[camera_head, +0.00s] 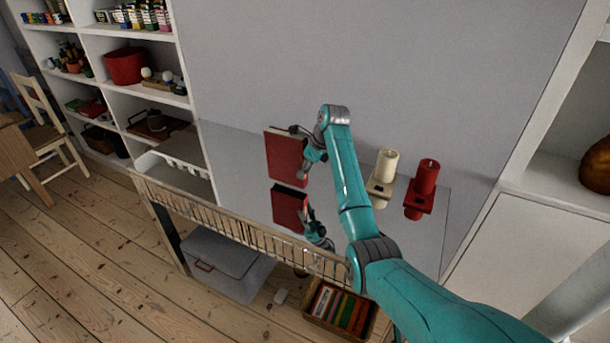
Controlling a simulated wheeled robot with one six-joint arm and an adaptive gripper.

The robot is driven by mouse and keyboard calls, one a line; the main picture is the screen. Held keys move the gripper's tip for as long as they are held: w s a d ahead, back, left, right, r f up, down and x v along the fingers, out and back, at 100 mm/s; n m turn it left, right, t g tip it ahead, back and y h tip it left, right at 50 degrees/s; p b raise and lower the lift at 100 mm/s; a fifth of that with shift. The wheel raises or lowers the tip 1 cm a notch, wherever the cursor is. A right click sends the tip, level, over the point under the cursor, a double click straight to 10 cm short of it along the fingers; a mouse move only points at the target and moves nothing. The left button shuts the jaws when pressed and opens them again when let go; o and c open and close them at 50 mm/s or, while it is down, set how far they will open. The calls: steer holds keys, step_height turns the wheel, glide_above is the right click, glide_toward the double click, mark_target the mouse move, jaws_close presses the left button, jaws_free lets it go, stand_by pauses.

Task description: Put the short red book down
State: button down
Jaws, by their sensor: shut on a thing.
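The red book (285,158) stands upright in the middle of the camera view, over a glossy grey shelf top (235,160). My gripper (308,160) is at its right edge and is shut on it. A dark red shape directly below the book, with teal parts beside it, looks like the reflection of the book and gripper in the shelf top. The book's lower edge is close to the surface; I cannot tell whether it touches. The fingertips are partly hidden by the gripper's own body.
A cream candle (388,163) and a red candle (427,177) stand to the right of my arm. A slatted rail (225,222) runs along the shelf's front edge. White shelving (180,60) is at left, a grey wall behind. The shelf top left of the book is clear.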

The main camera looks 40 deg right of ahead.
steer(key=shift+f, duration=1.15)
steer(key=c, duration=0.7)
jaws_free()
steer(key=shift+f, duration=0.1)
